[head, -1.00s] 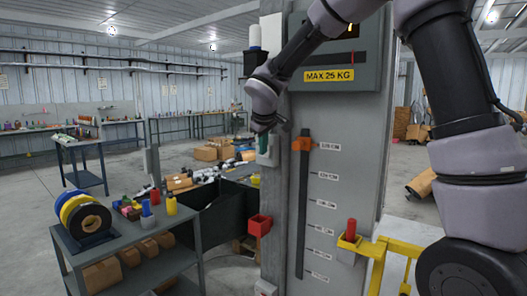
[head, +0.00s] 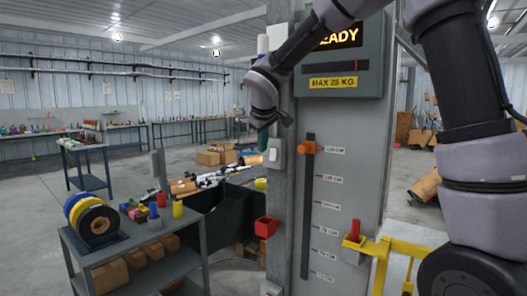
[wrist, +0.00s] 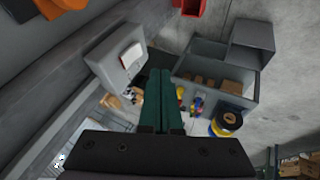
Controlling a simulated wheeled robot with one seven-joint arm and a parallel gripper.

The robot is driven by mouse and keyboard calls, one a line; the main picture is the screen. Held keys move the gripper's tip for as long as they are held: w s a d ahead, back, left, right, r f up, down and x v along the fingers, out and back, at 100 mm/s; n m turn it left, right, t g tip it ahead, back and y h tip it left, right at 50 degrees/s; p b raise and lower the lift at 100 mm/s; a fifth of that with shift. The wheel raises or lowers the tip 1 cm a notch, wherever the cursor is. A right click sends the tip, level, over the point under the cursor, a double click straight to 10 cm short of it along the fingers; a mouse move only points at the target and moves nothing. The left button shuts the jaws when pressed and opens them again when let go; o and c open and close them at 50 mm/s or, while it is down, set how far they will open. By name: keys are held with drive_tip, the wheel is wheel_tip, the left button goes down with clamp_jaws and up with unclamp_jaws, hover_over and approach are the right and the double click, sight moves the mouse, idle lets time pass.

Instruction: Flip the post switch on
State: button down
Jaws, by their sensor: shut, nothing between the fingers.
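The post switch is a light grey box (head: 273,153) on the left side of the grey post (head: 284,195). In the wrist view the same box (wrist: 104,62) is at upper left, with a small white rocker (wrist: 132,55) on its face. I cannot tell whether the rocker is on or off. My gripper (head: 263,140) is just left of the box in the head view, its green fingers partly hidden by my wrist. In the wrist view my gripper (wrist: 160,75) has its fingers together and empty, with the tips right of the rocker. I see no clear contact.
The post's panel carries a slider with an orange knob (head: 307,147) and a lit display (head: 338,38). A red bin (head: 266,227) sticks out below the switch. A yellow bracket (head: 378,250) is at right. A cart with spools (head: 95,222) stands at left.

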sight(270, 154)
drive_tip(key=v, duration=0.7)
drive_tip(key=shift+s+f, duration=0.2)
drive_tip(key=shift+f, duration=0.5)
drive_tip(key=shift+a, duration=0.1)
drive_tip(key=shift+w+d+f, duration=0.4)
drive_tip(key=shift+w+f, duration=1.05)
drive_tip(key=shift+w, duration=0.05)
drive_tip(key=shift+w+d+f, duration=0.45)
drive_tip(key=shift+w+f, duration=1)
drive_tip(key=shift+w+d+f, duration=0.4)
drive_tip(key=shift+w+f, duration=1)
drive_tip(key=shift+w, duration=0.1)
